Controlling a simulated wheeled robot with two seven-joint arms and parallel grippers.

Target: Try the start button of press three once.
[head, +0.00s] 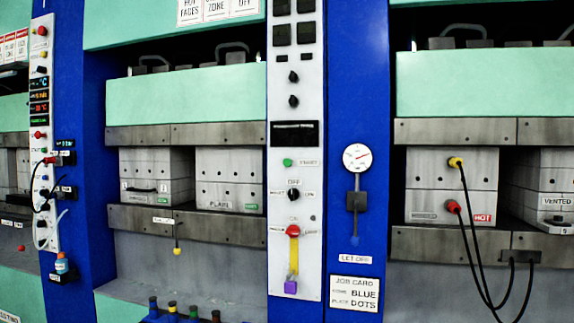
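A green button (287,162) with a label beside it that seems to read START sits on the white control panel (310,250) in the middle of the head view. Below it on that panel are a black selector knob (293,194) and a red knob (292,231) on a yellow piece, with a purple padlock (291,287) hanging under it. Dark, unlit displays (294,134) sit above the button. I cannot read a press number on any press. Neither of my grippers shows in this view.
The middle press holds pale mould blocks (230,180). The right press holds a block (450,185) labelled HOT with black cables. A round dial gauge (357,157) and a job card (354,292) are on the blue column. Another panel (40,130) with lit readouts stands left.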

